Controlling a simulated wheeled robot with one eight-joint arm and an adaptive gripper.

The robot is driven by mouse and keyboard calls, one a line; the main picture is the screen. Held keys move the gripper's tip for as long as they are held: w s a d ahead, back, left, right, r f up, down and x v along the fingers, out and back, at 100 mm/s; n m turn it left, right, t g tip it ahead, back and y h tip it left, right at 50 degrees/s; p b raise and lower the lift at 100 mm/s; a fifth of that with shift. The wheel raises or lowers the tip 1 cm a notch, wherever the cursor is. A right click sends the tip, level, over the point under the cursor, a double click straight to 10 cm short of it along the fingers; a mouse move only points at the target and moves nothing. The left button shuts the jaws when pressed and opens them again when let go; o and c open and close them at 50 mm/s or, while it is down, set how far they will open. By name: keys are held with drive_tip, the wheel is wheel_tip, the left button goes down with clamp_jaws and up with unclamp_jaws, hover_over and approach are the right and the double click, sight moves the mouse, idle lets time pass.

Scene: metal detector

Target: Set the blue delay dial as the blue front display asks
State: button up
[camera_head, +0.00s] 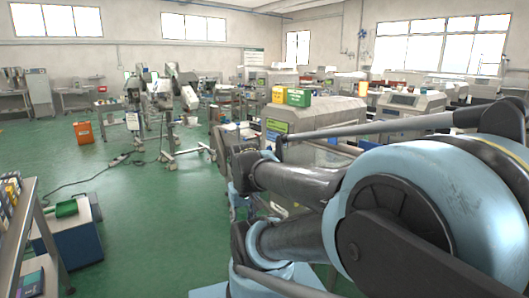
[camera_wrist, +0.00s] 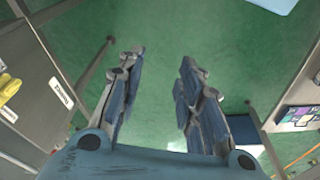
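My gripper (camera_wrist: 162,62) is open and empty in the wrist view, its two blue-grey fingers spread apart above the green floor. In the head view my arm crosses the right side and hides much of the nearest machine; the gripper cannot be made out there. That grey machine (camera_head: 335,110) carries a yellow-green panel (camera_head: 277,126) on its front, with a small bluish area below it, too small to read. I cannot identify the blue delay dial or the blue front display for certain in either view.
A grey panel (camera_wrist: 42,75) with a small label and yellow parts stands at the wrist view's left; a board with coloured squares (camera_wrist: 295,115) lies at right. The head view shows an orange bin (camera_head: 83,132), a cable (camera_head: 95,175), a left shelf (camera_head: 22,235) and open green floor.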

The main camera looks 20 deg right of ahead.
drive_tip(key=shift+d, duration=0.15)
drive_tip(key=o, duration=0.4)
drive_tip(key=shift+s+r, duration=0.15)
drive_tip(key=w+d+r+n+h, duration=0.3)
drive_tip(key=w+d+r, duration=0.15)
drive_tip(key=w, duration=0.65)
drive_tip(key=w+d+r+n+t+h, duration=0.1)
drive_tip(key=w+d+r+n+h, duration=0.3)
drive_tip(key=w, duration=0.6)
drive_tip(key=w+d+r+n+h, duration=0.1)
drive_tip(key=w+d+r+n, duration=0.2)
drive_tip(key=w+d, duration=0.55)
drive_tip(key=w+f+n+t+h, duration=0.1)
drive_tip(key=w+f+n+h, duration=0.15)
drive_tip(key=w, duration=0.75)
drive_tip(key=w+f+n+h, duration=0.1)
drive_tip(key=w+n+h, duration=0.15)
drive_tip(key=w, duration=0.75)
drive_tip(key=w+f+n+t+h, duration=0.2)
drive_tip(key=w+f+n+h, duration=0.3)
drive_tip(key=w+f, duration=0.6)
drive_tip(key=shift+n+y, duration=0.5)
drive_tip(key=shift+n, duration=0.1)
drive_tip(key=x, duration=0.5)
drive_tip(key=r+x, duration=0.1)
drive_tip(key=x, duration=0.5)
drive_tip(key=w+x, duration=0.1)
drive_tip(key=x, duration=0.5)
drive_tip(key=shift+r, duration=0.2)
